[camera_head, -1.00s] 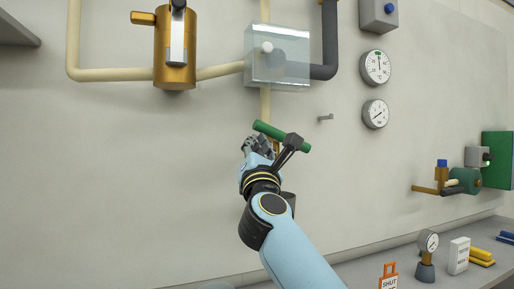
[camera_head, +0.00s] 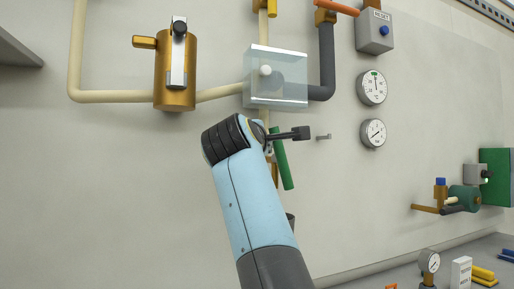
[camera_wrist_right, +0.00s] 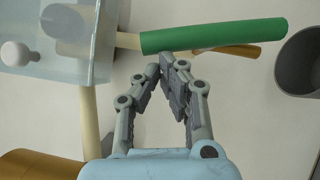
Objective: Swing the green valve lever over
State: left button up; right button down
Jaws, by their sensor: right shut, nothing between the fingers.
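The green valve lever (camera_head: 282,160) hangs nearly upright below the clear box in the head view, tilted slightly, its lower end to the right. In the right wrist view the lever (camera_wrist_right: 215,35) runs across the top, with a pale stem at its left end. My right gripper (camera_wrist_right: 168,65) is shut and empty; its fingertips are just below the lever's left part, and I cannot tell whether they touch it. My left gripper is not in view.
A brass cylinder (camera_head: 175,75) is at the left, and two gauges (camera_head: 372,87) (camera_head: 373,133) are at the right. A small hook (camera_head: 324,137) sticks out nearby. The lower left wall is bare.

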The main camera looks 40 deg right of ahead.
jog(key=shift+s+d+r+m+b, duration=0.15)
jog(key=shift+d+r+m+b, duration=0.3)
jog(key=shift+d, duration=0.1)
jog(key=shift+r, duration=0.1)
dwell(0.4)
